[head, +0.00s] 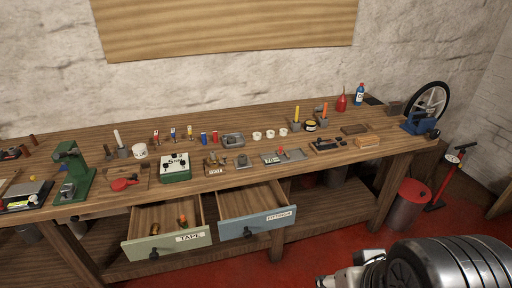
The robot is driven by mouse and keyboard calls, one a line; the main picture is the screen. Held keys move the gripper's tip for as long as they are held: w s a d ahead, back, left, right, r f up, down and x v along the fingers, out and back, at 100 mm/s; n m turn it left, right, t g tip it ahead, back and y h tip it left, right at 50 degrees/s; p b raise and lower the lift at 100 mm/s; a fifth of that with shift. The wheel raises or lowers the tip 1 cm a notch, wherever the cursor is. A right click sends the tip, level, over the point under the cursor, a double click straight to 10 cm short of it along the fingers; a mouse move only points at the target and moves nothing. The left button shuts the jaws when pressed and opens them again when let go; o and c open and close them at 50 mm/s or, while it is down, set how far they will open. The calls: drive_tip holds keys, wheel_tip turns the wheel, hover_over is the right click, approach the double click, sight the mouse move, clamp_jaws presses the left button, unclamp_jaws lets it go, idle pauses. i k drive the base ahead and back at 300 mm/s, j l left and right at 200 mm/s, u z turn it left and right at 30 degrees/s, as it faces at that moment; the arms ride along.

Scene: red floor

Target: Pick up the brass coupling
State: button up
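I cannot single out the brass coupling for sure. A small orange-brown piece (182,219) and a darker brownish piece (154,227) lie in the open drawer labelled TAPE (137,248), too small to identify. The open drawer labelled FITTINGS (234,229) beside it shows a bare floor where I can see in. My arm (440,268) reaches in from the bottom right corner. Its far end (325,281) is low in front of the bench, apart from both drawers. The fingers cannot be made out, nor whether they hold anything.
The wooden bench (70,146) carries a green press (77,178), a green box (174,167), trays, small bottles and blocks. A spoked wheel (432,101) stands at its right end. A red-lidded bin (407,205) and red pump (442,180) stand on the red floor. Floor before the bench is clear.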

sight(156, 226)
drive_tip(key=u, duration=1.35)
